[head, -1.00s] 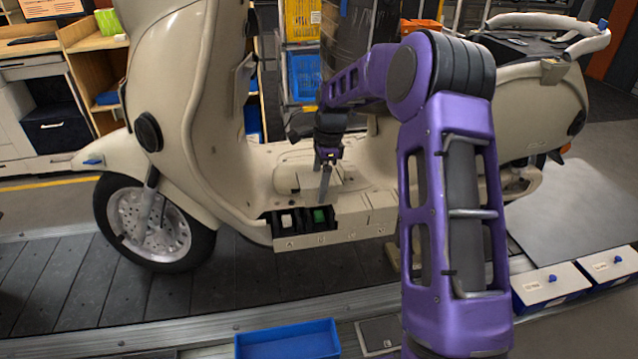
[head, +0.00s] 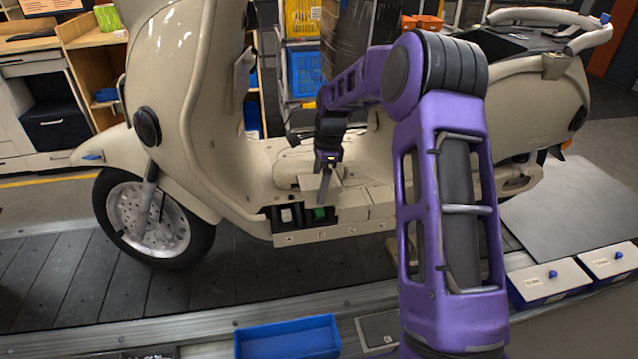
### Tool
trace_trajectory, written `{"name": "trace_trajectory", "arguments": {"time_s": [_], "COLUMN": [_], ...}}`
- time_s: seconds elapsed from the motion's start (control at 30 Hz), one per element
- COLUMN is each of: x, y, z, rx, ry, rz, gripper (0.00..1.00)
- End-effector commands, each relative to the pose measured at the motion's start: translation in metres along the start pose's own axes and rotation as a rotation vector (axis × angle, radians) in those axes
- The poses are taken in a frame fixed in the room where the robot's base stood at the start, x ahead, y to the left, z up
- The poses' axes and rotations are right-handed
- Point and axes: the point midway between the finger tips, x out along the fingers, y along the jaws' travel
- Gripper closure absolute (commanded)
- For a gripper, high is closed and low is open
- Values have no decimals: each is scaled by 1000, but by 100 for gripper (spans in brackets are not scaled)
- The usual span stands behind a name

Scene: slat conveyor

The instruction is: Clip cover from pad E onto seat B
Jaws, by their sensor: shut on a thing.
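My gripper (head: 323,190) is shut on a cream, box-like cover (head: 311,183) above the scooter's footboard. The cover is just above and behind seat B (head: 332,217), an open black bay with a green part inside; I cannot tell whether they touch. Seat A (head: 274,217), to its left, is an open black bay with a white part inside. To the right of seat B, the row is closed with cream covers (head: 352,213). A grey pad (head: 370,327) with a small label lies at the front, partly behind my arm; I cannot read whether it is pad E.
The cream scooter (head: 185,110) stands on the dark slat conveyor (head: 70,290). A blue tray (head: 288,340) is at the front edge. White-topped blue boxes (head: 548,282) stand at the right. The scooter's front shield rises left of my gripper.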

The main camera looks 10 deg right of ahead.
Motion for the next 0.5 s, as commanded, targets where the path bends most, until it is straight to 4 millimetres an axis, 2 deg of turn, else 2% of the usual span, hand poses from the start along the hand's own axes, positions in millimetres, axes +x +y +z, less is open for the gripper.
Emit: {"name": "trace_trajectory", "arguments": {"time_s": [0.5], "x": [26], "y": [0], "z": [-3], "rx": [-1], "ry": [-1], "rz": [2], "gripper": [76]}}
